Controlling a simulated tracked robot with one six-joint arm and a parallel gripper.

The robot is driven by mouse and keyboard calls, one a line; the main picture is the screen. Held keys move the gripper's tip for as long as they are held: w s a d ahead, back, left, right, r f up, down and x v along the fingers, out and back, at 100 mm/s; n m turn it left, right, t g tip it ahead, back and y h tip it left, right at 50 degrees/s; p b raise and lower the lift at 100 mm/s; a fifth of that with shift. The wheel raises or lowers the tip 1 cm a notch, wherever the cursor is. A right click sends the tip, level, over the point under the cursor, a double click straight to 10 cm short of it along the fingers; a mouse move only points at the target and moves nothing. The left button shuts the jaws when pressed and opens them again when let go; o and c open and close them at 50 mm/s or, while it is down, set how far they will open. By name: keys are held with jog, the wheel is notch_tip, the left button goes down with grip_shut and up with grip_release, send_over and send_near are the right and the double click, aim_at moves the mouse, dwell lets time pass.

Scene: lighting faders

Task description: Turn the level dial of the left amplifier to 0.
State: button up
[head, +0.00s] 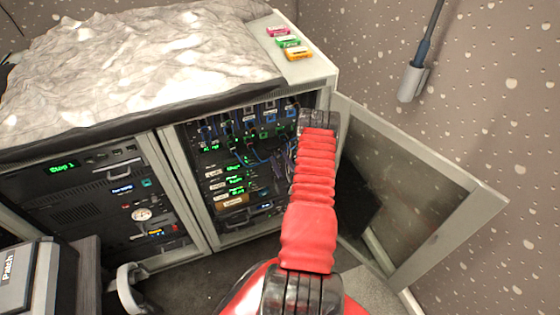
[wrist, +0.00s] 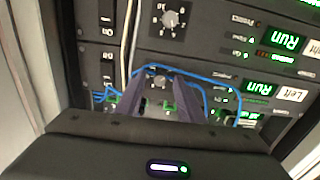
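In the wrist view, a white label (wrist: 291,93) seems to read "Left" beside a green Run display (wrist: 257,88). In the same row, a small grey level dial (wrist: 160,81) shows partly between my gripper's fingertips (wrist: 160,76). The dark fingers are apart, with part of the panel visible between them. I cannot tell whether they touch the dial. The dial's scale and pointer are too hidden to read. In the head view, the labelled amplifiers (head: 214,172) sit in the right rack bay; my red arm hides my gripper.
Another dial (wrist: 170,18) with numbers sits on the neighbouring unit. Blue cables (wrist: 205,90) loop close to the fingers, and pale cables (wrist: 130,40) run beside rocker switches. The rack's glass door (head: 430,190) stands open at right. Another equipment bay (head: 90,200) is at left.

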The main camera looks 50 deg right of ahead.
jog(key=v, duration=1.3)
jog(key=shift+s, duration=0.2)
jog(key=shift+f, duration=0.1)
